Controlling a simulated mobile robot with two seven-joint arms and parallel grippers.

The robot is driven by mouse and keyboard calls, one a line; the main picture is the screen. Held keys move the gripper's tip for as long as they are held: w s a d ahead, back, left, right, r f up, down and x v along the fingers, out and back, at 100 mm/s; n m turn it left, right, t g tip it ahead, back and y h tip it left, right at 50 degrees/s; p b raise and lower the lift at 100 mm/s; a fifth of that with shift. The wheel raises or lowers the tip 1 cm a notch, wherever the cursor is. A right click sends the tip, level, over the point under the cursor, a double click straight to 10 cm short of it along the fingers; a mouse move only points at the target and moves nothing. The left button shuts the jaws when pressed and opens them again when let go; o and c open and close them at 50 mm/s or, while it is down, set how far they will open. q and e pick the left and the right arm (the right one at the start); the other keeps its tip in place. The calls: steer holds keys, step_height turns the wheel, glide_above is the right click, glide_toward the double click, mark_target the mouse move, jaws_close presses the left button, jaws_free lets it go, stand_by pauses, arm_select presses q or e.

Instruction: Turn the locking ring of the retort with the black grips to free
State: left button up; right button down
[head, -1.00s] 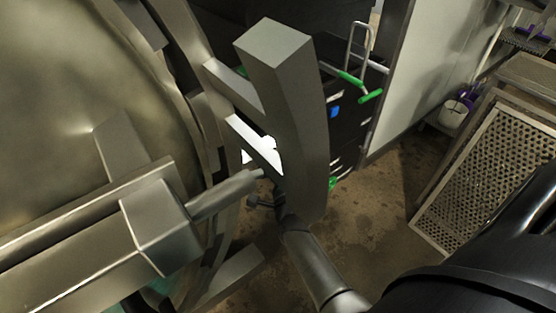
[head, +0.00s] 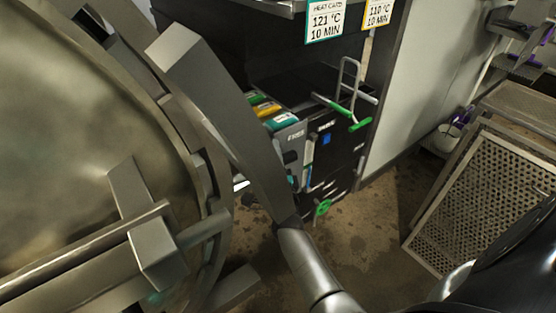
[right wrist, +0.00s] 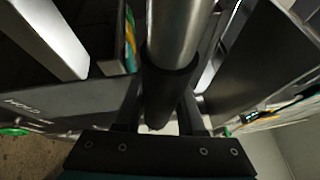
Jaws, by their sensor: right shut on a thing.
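The retort's round metal door (head: 70,110) fills the left of the head view, with the locking ring (head: 178,120) around its edge. A long thick grey bar (head: 222,110) stands out from the ring and slants from upper left to lower right. In the right wrist view, a steel rod (right wrist: 178,30) leads into a black grip (right wrist: 165,85). My right gripper (right wrist: 160,118) is shut on this black grip, one finger on each side. In the head view I cannot make out the right fingers clearly; the bar covers that area. My left gripper is not in view.
A metal block (head: 157,255) and crossbars stand out from the door. Behind the ring is a dark cabinet (head: 335,150) with green handles and temperature cards (head: 324,25). A perforated metal panel (head: 485,190) stands at right. Brown floor (head: 375,225) lies open between.

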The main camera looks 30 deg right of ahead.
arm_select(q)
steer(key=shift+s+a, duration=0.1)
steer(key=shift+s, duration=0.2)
arm_select(e)
steer(key=shift+w+d+r, duration=0.15)
steer(key=shift+w+r, duration=0.05)
steer(key=shift+r, duration=0.75)
steer(key=c, duration=0.5)
jaws_free()
steer(key=shift+s, duration=0.15)
steer(key=shift+f, duration=0.1)
